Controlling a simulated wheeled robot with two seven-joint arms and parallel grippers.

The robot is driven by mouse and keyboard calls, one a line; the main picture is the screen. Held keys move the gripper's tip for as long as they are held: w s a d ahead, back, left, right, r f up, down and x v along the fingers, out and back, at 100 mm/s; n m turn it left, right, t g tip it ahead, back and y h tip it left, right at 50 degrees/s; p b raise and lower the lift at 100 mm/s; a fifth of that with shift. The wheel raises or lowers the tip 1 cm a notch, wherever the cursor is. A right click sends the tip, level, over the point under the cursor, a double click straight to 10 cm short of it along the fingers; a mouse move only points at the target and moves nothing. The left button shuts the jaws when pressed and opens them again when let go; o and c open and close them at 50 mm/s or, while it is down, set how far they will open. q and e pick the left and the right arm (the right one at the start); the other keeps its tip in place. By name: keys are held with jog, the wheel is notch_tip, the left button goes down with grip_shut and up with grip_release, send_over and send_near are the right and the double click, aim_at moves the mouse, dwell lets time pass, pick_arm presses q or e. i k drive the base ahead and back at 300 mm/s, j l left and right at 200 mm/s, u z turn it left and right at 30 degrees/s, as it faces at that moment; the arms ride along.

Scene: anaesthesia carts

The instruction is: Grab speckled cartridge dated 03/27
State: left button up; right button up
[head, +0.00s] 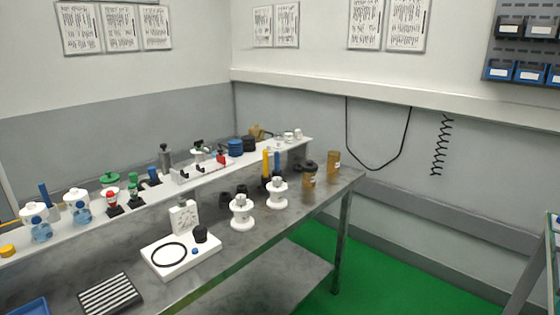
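No date such as 03/27 is readable on anything, and I cannot tell which item is the speckled cartridge. Two white spool-shaped units (241,214) stand upright on the grey bench. An amber jar with a dark lid (309,175) and another amber jar (333,167) stand near the bench's far right end; both seem to bear a pale label, too small to read. Two white-topped, blue-bottomed containers (40,230) stand on the raised shelf at the left. Neither of my grippers is in view.
The grey bench (215,272) runs from lower left to the middle right. A white stand with a gauge and black ring (180,255), a striped block (110,295) and a blue tray (28,307) occupy its front. Small fittings crowd the raised shelf (140,205). Green floor (400,275) is open at right.

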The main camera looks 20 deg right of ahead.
aim_at(299, 132)
jog(key=i+l+u, duration=0.1)
jog(key=l, duration=0.25)
jog(key=i+l, duration=0.25)
jog(key=i+l+u, duration=0.15)
jog(key=l, duration=0.3)
jog(key=i+l+u, duration=0.1)
jog(key=l, duration=0.25)
jog(key=i+l, duration=0.2)
jog(key=l, duration=0.2)
jog(key=i+l+u, duration=0.15)
jog(key=l, duration=0.25)
jog(key=i+l+u, duration=0.1)
jog(key=l, duration=0.3)
jog(key=i+l, duration=0.1)
jog(key=l, duration=0.3)
jog(key=l+u, duration=0.1)
jog(key=l, duration=0.6)
jog(key=l+u, duration=0.1)
jog(key=l, duration=0.55)
jog(key=k+l+u, duration=0.1)
jog(key=l, duration=0.55)
